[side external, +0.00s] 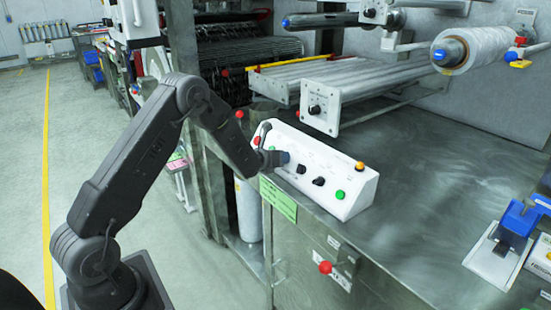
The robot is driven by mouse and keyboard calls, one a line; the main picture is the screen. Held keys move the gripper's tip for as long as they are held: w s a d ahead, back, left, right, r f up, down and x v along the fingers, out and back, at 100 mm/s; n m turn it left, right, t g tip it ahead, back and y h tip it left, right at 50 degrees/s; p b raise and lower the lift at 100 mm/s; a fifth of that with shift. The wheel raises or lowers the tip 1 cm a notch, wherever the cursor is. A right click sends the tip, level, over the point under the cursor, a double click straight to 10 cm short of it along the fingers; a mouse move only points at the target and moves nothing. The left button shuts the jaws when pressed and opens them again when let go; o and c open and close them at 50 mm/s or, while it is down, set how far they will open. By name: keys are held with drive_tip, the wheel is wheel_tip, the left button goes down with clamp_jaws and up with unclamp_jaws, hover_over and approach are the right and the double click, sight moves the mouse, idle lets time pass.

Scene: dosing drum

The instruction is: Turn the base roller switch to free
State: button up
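A white sloped control box (345,208) sits on the steel bench near its front edge. It carries black rotary knobs, including one knob (318,181) and another knob (301,169). A separate black knob (315,110) is on the white front plate of the roller bed behind the box. The labels are too small to read, so I cannot tell which knob is the base roller switch. My gripper (272,157) is at the left part of the box's sloped face, beside a small dark blue part (285,157). Its fingers are too small and dark to judge, and contact is unclear.
The box also has a green button (340,194), an orange button (359,166) and a red button (256,141). A roller bed (345,80) stands behind, with a film roll (480,48) above right. A blue-handled device (518,220) is at right. The bench middle is clear.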

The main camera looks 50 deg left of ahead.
drive_tip(key=v, duration=1.4)
drive_tip(key=shift+f, duration=0.1)
drive_tip(key=s+d+r+m+g+h, duration=0.2)
drive_tip(key=d+r+m+h, duration=0.3)
drive_tip(key=d+r+m, duration=0.45)
drive_tip(key=s+d+r+m+g+h, duration=0.2)
drive_tip(key=d+r+m+h, duration=0.4)
drive_tip(key=d+m, duration=0.6)
drive_tip(key=s+d+m+g+y, duration=0.3)
drive_tip(key=s+m, duration=0.4)
drive_tip(key=s, duration=0.1)
drive_tip(key=s+d+m+g+y, duration=0.2)
drive_tip(key=s+d+m+g, duration=0.1)
drive_tip(key=s+m, duration=0.45)
drive_tip(key=s+a+m+y, duration=0.1)
drive_tip(key=s+a+m+t+y, duration=0.1)
drive_tip(key=s+a+m+y, duration=0.2)
drive_tip(key=m, duration=0.1)
drive_tip(key=shift+s+a+f+t+y, duration=0.2)
drive_tip(key=shift+f+t+y, duration=0.1)
drive_tip(key=shift+f, duration=0.1)
